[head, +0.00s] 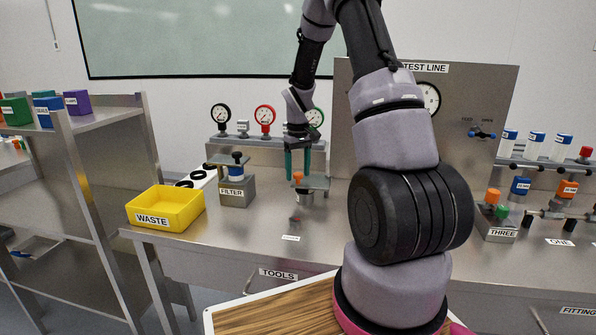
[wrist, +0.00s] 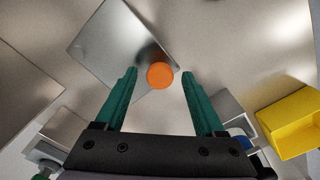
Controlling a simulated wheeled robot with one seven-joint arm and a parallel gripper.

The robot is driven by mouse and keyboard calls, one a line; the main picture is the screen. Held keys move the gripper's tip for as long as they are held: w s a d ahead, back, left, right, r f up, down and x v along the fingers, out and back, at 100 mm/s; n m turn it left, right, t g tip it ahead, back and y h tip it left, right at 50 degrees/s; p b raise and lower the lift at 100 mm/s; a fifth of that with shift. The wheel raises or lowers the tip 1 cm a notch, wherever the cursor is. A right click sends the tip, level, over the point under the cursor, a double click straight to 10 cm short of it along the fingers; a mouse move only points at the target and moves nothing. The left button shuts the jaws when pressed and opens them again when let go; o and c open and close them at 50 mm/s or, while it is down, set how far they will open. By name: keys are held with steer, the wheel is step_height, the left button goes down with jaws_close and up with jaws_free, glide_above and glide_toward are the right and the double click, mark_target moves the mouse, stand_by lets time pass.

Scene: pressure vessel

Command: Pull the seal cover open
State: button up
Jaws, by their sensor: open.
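A flat grey metal plate (head: 318,183) with an upright orange knob (head: 298,176) lies over a metal cylinder (head: 305,199) on the bench; I take the plate to be the seal cover. In the wrist view the orange knob (wrist: 160,75) shows end-on near the edge of the plate (wrist: 110,50). My gripper (wrist: 159,76) is open, its green fingertips to the left and right of the knob, with a gap on both sides. In the head view my gripper (head: 298,171) points down at the knob. I cannot tell exactly how far down the fingers reach.
A grey block marked FILTER (head: 237,192) with a blue and white part stands left of the plate. A yellow WASTE bin (head: 166,209) is further left. Gauges (head: 265,117) stand behind, and a tall TEST LINE panel (head: 490,95) rises to the right.

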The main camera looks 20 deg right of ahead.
jaws_close()
stand_by(1.3)
